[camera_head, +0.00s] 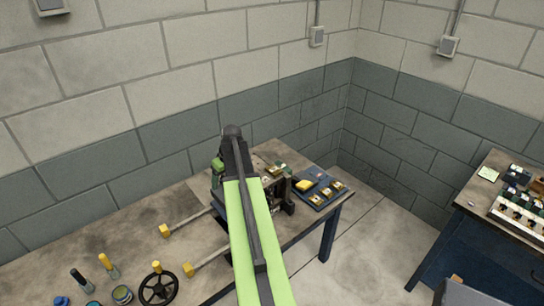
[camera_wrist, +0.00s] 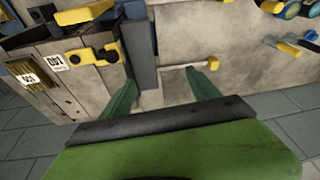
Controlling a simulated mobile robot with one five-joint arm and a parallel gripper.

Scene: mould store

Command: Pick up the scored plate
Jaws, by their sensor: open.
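My gripper (camera_wrist: 161,78) is open in the wrist view, its two green fingers apart with nothing held between them. It is above the worktop (camera_wrist: 222,57). I cannot tell for sure which thing is the scored plate; no score marks can be made out. A dark grey-blue upright piece (camera_wrist: 141,55) stands just beyond the left finger.
In the head view, a blue mat (camera_head: 319,203) with yellow pieces lies at the bench's right end. Yellow-ended rods (camera_head: 190,221) and a black handwheel (camera_head: 159,288) are at left.

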